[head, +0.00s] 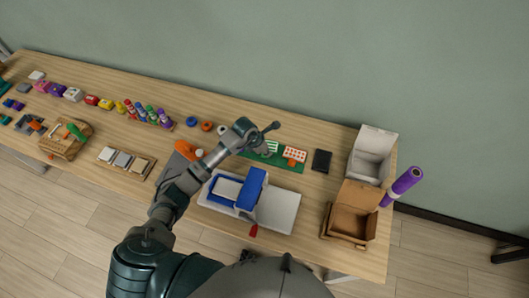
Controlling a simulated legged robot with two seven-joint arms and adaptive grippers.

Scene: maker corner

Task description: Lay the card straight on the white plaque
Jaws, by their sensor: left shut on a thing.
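My left gripper (266,149) is over the green mat (284,165) at the back of the table. It is shut on what looks like the green-and-white card (272,146); the fingers partly hide the contact. A red-and-white card (294,154) lies on the mat just to the right. A white plaque-like panel (227,188) sits in the blue frame of a blue and white device, in front of the gripper; I cannot tell for sure that it is the plaque. My right gripper is not in view.
The device's white base (283,212) and raised blue part (252,187) stand near the front edge. A black square (321,160), a white box (370,155) and an open cardboard box (353,212) are on the right. Several small coloured items line the left.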

